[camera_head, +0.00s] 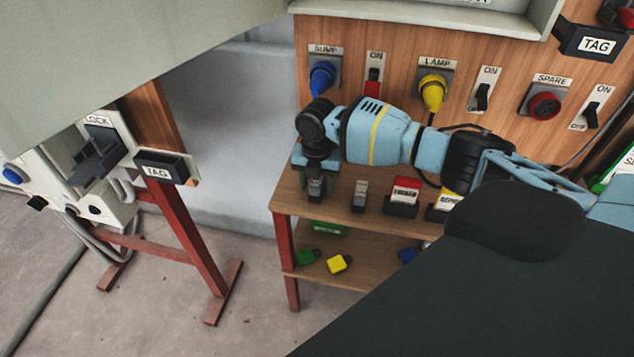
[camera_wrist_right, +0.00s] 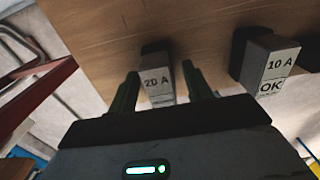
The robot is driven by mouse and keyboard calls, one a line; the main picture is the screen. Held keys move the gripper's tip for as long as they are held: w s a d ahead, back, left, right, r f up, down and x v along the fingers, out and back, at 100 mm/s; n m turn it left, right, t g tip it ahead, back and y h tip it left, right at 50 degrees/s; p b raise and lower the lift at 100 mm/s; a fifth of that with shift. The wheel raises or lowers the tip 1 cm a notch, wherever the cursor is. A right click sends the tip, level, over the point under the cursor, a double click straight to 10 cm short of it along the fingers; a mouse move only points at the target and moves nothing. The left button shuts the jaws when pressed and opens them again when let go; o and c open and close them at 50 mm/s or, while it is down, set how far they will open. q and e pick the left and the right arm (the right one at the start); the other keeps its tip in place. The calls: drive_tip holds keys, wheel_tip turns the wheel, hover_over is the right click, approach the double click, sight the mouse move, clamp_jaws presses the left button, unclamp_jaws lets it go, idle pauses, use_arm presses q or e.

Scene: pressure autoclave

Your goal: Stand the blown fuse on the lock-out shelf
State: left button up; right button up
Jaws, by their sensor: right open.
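My right gripper (camera_wrist_right: 160,88) points down at the left end of the wooden stand's upper board. It is open, with one finger on either side of a grey fuse marked 20 A (camera_wrist_right: 156,84). Any lower label on this fuse is hidden, so I cannot tell whether it is the blown one. In the head view the right gripper (camera_head: 314,185) largely covers it. A second grey fuse, marked 10 A and OK (camera_wrist_right: 268,68), stands to the right; it also shows in the head view (camera_head: 360,195). I cannot tell which surface is the lock-out shelf. My left gripper is not in view.
A red-labelled block (camera_head: 405,192) and a yellow-labelled one stand farther right on the upper board (camera_head: 333,208). Green and yellow padlocks (camera_head: 338,263) lie on the lower board. Behind is a wooden panel with a blue plug (camera_head: 322,77) and a yellow plug (camera_head: 432,92).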

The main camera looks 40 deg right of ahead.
wheel_tip(320, 180, up, 12)
drive_tip(key=p, duration=0.1)
drive_tip(key=shift+r, duration=0.15)
idle(0.4)
drive_tip(key=s+a+f+m+t+y, duration=0.1)
drive_tip(key=s+a+f+m, duration=0.1)
drive_tip(key=a+f, duration=0.45)
drive_tip(key=s+a+f+m+y, duration=0.1)
drive_tip(key=s+a+f, duration=0.25)
drive_tip(key=f, duration=0.55)
drive_tip(key=s+a+f+m+t+y, duration=0.25)
drive_tip(key=s+a+f+m, duration=0.45)
drive_tip(key=s+a+f, duration=0.35)
drive_tip(key=s+f+m+t, duration=0.2)
drive_tip(key=s+f+m, duration=0.2)
drive_tip(key=s+m, duration=0.55)
drive_tip(key=s+d+m+t+h, duration=0.1)
drive_tip(key=s+d+m, duration=0.1)
drive_tip(key=s, duration=0.6)
drive_tip(key=s+d+r+m+t+h, duration=0.1)
drive_tip(key=s+d+m, duration=0.1)
drive_tip(key=s, duration=0.6)
drive_tip(key=shift+s+d+r+m, duration=0.25)
drive_tip(key=shift+s+d+m, duration=0.1)
drive_tip(key=shift+d, duration=0.35)
drive_tip(key=shift+h, duration=0.25)
